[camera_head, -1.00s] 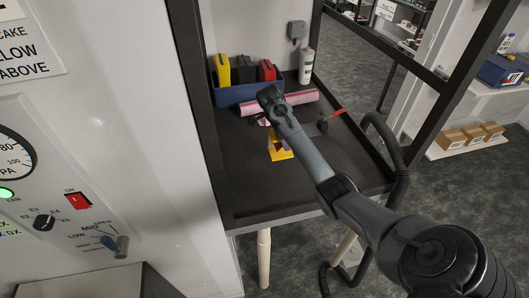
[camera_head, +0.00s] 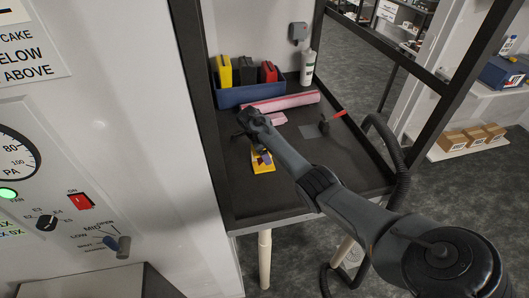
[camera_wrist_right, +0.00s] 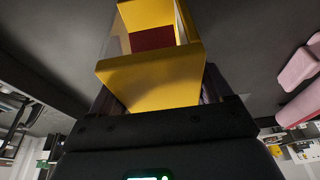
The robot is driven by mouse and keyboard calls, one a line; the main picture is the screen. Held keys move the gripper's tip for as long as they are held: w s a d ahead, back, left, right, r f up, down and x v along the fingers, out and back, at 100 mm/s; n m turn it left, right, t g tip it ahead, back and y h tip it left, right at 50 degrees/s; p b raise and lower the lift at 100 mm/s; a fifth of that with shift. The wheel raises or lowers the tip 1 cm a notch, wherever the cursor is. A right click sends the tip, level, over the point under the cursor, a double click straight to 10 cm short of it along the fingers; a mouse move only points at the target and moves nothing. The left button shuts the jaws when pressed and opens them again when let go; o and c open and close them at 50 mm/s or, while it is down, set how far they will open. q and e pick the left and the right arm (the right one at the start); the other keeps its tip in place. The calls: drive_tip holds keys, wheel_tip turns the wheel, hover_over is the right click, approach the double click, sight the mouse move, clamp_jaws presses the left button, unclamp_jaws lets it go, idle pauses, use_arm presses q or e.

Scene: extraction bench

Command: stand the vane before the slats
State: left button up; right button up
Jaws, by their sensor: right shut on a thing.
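A yellow piece (camera_head: 263,167), which I take to be the vane, is over the dark bench top near its left side. My right gripper (camera_head: 262,153) comes down on it from above. In the right wrist view the yellow piece (camera_wrist_right: 150,78) is between the fingers, with a dark red panel in its upper part, and the gripper is shut on it. I cannot tell whether its base touches the bench. I cannot make out the slats in either view. My left gripper is not in view.
A blue bin (camera_head: 240,97) with yellow, black and red cases stands at the back, beside a white bottle (camera_head: 308,68). A pink roll (camera_head: 292,101) lies before it. A red-handled tool (camera_head: 325,127) and a grey patch (camera_head: 311,132) are at right. The front bench is clear.

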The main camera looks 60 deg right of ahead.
drive_tip(key=shift+f, duration=0.1)
drive_tip(key=o, duration=1.1)
drive_tip(key=shift+f, duration=0.1)
drive_tip(key=shift+w+r, duration=0.1)
drive_tip(key=shift+r, duration=0.25)
drive_tip(key=b+v, duration=0.1)
drive_tip(key=v, duration=1)
drive_tip(key=shift+w+a+r, duration=0.1)
drive_tip(key=shift+r, duration=0.2)
